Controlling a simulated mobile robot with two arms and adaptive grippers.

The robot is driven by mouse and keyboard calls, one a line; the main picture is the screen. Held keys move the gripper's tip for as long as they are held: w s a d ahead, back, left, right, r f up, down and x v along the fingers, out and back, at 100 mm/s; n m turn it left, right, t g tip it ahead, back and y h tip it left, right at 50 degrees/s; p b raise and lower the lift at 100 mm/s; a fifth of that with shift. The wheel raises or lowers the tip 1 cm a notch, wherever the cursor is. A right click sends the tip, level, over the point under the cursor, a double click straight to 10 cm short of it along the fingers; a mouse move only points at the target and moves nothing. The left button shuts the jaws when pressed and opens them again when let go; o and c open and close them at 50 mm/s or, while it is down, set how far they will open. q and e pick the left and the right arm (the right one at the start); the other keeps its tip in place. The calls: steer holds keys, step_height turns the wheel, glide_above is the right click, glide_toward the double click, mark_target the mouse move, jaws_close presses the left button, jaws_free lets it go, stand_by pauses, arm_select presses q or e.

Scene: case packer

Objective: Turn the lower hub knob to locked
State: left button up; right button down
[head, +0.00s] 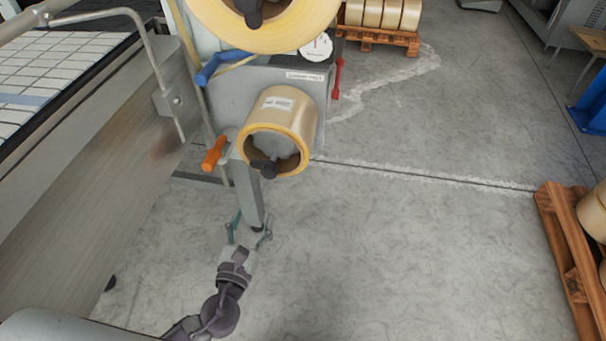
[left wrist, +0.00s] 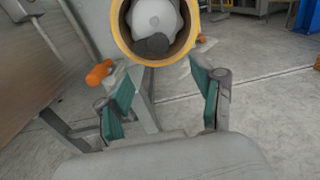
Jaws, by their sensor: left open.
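The lower hub knob (head: 264,168) is a dark knob at the centre of the lower tape roll's hub. It shows in the left wrist view (left wrist: 153,45) as a dark shape low in front of the pale round hub (left wrist: 155,20). The lower tape roll (head: 284,112) surrounds the hub. My left gripper (head: 249,226) is open and empty, in front of the stand's post and below the roll in the head view. In the left wrist view its green-padded fingers (left wrist: 163,103) are spread apart, below the knob and not touching it. My right gripper is not in view.
An orange handle (head: 213,153) is left of the lower roll. A blue handle (head: 216,66) and a large upper roll (head: 300,22) are above. A conveyor (head: 90,150) stands at left. Pallets with rolls are at the back and right (head: 568,255). The floor at centre right is clear.

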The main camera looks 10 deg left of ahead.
arm_select(q)
steer(key=p, duration=0.1)
glide_toward(268, 174)
steer(key=w, duration=0.9)
steer(key=shift+w+d+p, duration=0.1)
steer(key=shift+w+p, duration=0.25)
steer(key=shift+w, duration=0.05)
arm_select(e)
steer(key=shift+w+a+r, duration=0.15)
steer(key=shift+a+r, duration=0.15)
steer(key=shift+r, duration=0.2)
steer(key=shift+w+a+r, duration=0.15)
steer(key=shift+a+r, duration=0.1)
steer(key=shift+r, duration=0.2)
arm_select(q)
steer(key=c, duration=1.1)
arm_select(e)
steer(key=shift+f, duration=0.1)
